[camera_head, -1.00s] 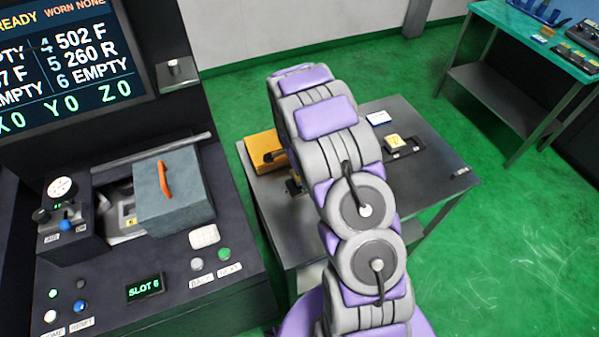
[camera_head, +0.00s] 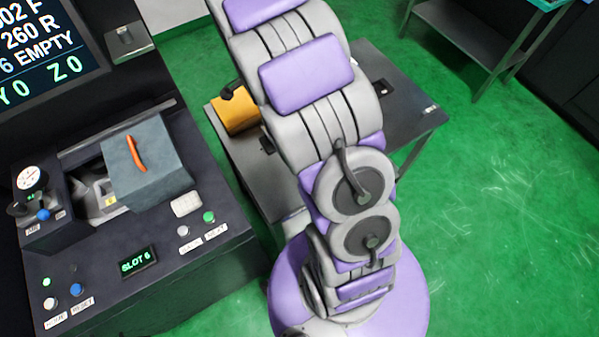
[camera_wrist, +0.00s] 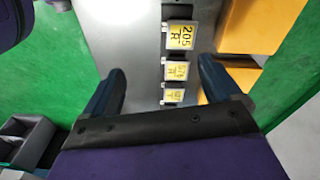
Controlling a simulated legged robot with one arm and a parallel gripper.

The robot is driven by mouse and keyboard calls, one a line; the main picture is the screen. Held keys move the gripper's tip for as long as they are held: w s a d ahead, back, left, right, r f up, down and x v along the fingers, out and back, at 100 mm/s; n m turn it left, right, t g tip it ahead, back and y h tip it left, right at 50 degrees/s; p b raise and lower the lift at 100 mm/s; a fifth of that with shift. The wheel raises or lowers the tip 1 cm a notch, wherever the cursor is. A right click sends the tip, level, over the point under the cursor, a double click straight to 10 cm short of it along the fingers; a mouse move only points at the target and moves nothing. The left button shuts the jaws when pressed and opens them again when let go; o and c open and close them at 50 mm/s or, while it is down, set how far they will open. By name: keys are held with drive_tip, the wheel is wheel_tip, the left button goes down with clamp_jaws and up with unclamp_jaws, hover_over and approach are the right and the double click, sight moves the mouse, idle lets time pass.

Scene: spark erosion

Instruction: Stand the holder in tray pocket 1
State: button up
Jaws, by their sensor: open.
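In the wrist view my gripper (camera_wrist: 162,85) is open, its two dark fingers spread wide with nothing held between them. Beyond and between the fingers, a row of small grey blocks with yellow labels stands on a grey surface. The far block (camera_wrist: 181,35) reads 205 R. The middle block (camera_wrist: 175,72) and the near block (camera_wrist: 173,96) have labels too small to read surely. I cannot tell which block is the holder or make out a numbered tray pocket. In the head view my arm hides my gripper and the labelled blocks.
An orange box (camera_head: 235,113) sits on the grey table (camera_head: 408,105); orange surfaces (camera_wrist: 250,30) also flank the blocks in the wrist view. Left is a dark machine console (camera_head: 100,255) with buttons, a SLOT 6 display (camera_head: 138,261) and a grey box with an orange handle (camera_head: 148,170). Green floor is open on the right.

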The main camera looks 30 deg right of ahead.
drive_tip(key=s+a+r+n, duration=0.35)
drive_tip(key=s+r, duration=0.25)
drive_tip(key=s, duration=0.2)
drive_tip(key=s+a+r+n, duration=0.2)
drive_tip(key=s+r+n, duration=0.3)
drive_tip(key=s, duration=0.4)
drive_tip(key=s+a+r+n, duration=0.1)
drive_tip(key=s+n, duration=0.2)
drive_tip(key=s, duration=0.5)
drive_tip(key=s+a+r+n+g+y, duration=0.1)
drive_tip(key=s+n, duration=0.3)
drive_tip(key=s, duration=0.5)
drive_tip(key=shift+a+r+g, duration=0.3)
drive_tip(key=shift+a+r, duration=0.3)
drive_tip(key=shift+a, duration=0.2)
drive_tip(key=shift+w, duration=0.1)
drive_tip(key=shift+f, duration=0.15)
drive_tip(key=shift+c, duration=0.3)
